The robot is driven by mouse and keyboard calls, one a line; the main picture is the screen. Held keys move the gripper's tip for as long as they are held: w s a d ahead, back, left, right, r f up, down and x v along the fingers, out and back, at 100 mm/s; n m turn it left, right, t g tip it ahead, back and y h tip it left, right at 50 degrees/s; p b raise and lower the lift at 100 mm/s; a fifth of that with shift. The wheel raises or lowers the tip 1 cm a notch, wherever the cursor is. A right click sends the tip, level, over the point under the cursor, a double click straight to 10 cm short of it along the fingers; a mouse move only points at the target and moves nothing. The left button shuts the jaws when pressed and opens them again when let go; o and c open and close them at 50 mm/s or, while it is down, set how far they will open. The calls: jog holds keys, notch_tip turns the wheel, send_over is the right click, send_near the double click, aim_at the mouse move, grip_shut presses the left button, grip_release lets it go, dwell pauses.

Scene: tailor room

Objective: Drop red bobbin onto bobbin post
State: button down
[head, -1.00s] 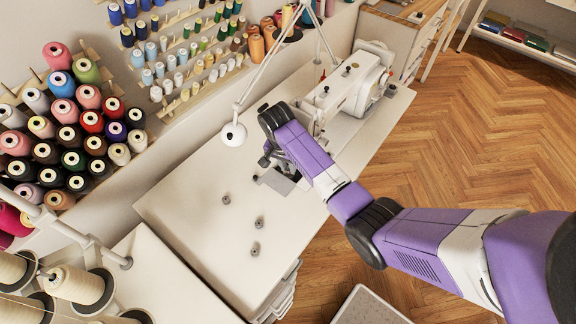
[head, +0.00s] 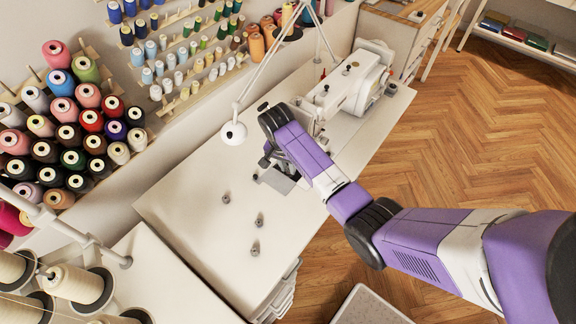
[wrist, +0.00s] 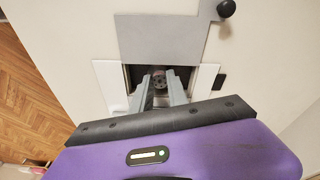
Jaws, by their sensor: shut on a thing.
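My gripper (wrist: 160,90) points down into a dark square opening (wrist: 184,72) in the sewing table, with its two grey fingers close together. It is shut on a small round piece with a reddish tint, the red bobbin (wrist: 158,75), seen between the fingertips at the opening. The bobbin is small and partly covered by the fingers. I cannot make out the bobbin post, and cannot tell whether the bobbin touches it. In the head view my gripper (head: 265,161) is above the grey plate (head: 277,180), and the bobbin is hidden there.
The white sewing machine (head: 335,100) stands just right of my gripper. A white lamp (head: 233,132) hangs close on the left. Three small grey pieces (head: 259,220) sit on the otherwise clear front of the table (head: 190,205). Thread racks line the wall.

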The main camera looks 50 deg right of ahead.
jog(key=shift+f, duration=0.15)
jog(key=c, duration=1.2)
grip_release()
notch_tip(320, 180, up, 8)
jog(key=a, duration=0.1)
jog(key=shift+a+f, duration=0.15)
jog(key=shift+a, duration=0.05)
